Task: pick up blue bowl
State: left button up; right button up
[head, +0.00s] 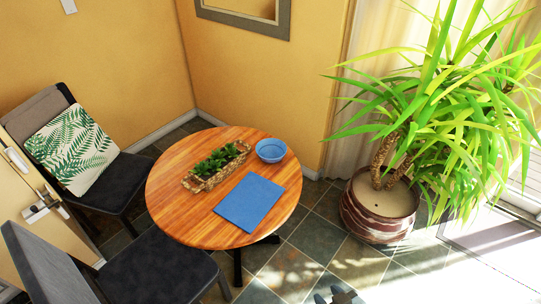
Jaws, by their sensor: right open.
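The blue bowl (271,150) stands upright on the round wooden table (180,213), near the table's far right edge. Its inside looks empty. My right gripper (336,294) shows only in part at the bottom edge of the head view, well below and to the right of the table. It is open and apart from the bowl. My left gripper is not in the picture.
A blue mat (249,203) and a basket planter (203,184) lie on the table near the bowl. Dark chairs (158,268) stand at the left. A large potted plant (381,206) stands to the right. Tiled floor (302,252) between table and pot is clear.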

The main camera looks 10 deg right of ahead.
aim_at(269, 150)
jog(key=i+l+u, duration=0.1)
jog(key=u, duration=0.35)
jog(key=i+l+u, duration=0.15)
jog(key=u, duration=0.25)
jog(key=i+l+u, duration=0.1)
jog(key=l, duration=0.3)
jog(key=i+l, duration=0.25)
jog(key=l, duration=0.15)
jog(key=i+l+u, duration=0.15)
jog(key=l, duration=0.2)
jog(key=i+l+u, duration=0.1)
jog(key=l, duration=0.35)
